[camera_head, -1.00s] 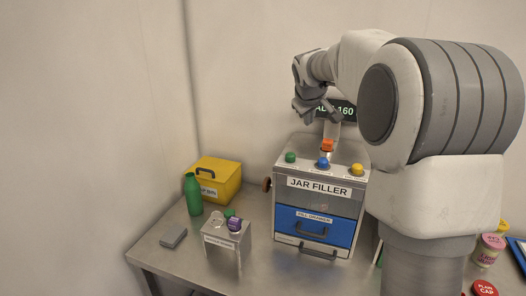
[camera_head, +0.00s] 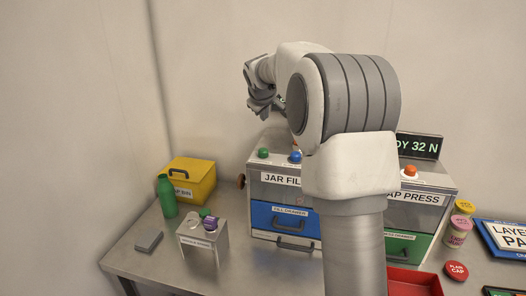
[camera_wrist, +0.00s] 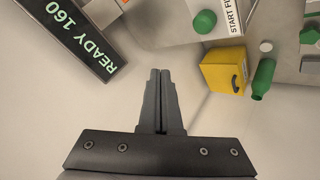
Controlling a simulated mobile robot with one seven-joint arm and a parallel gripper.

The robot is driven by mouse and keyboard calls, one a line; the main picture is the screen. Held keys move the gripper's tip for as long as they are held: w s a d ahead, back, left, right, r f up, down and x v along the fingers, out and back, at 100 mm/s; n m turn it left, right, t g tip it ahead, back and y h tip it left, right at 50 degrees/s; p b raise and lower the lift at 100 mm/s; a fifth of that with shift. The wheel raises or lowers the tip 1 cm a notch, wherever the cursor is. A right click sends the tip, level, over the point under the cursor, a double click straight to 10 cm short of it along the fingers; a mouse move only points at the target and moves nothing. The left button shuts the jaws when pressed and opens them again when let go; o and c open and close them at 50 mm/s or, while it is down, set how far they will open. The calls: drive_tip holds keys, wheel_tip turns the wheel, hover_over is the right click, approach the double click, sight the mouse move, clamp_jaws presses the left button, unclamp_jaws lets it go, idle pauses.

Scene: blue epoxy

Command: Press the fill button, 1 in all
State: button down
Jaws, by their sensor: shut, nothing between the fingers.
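The jar filler (camera_head: 256,184) stands on the bench, with a green button (camera_head: 263,153) and a blue button (camera_head: 295,156) on its top; my arm covers its right part. In the wrist view the green button (camera_wrist: 204,21) sits beside a label whose visible part reads "START F". My gripper (camera_head: 260,108) is above the filler's top at its left, apart from the buttons. In the wrist view my gripper (camera_wrist: 160,72) has its fingers together and empty.
A display (camera_wrist: 72,38) reads "READY 160". A yellow bin (camera_head: 190,182), a green bottle (camera_head: 166,197) and a small metal stand (camera_head: 205,240) are left of the filler. The cap press (camera_head: 420,198), with an orange button (camera_head: 410,171), stands at right.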

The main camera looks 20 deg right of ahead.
sight(264, 151)
wheel_tip(264, 151, down, 8)
drive_tip(key=b, duration=0.6)
drive_tip(key=shift+f, duration=0.15)
drive_tip(key=shift+f, duration=0.1)
idle(1.5)
drive_tip(key=shift+f+b, duration=0.3)
drive_tip(key=shift+b, duration=0.15)
drive_tip(key=shift+f+b, duration=0.45)
drive_tip(key=shift+f, duration=0.15)
idle(0.5)
idle(0.3)
drive_tip(key=shift+r+p, duration=0.85)
drive_tip(key=shift+r, duration=0.15)
wheel_tip(264, 151, up, 5)
drive_tip(key=p, duration=0.4)
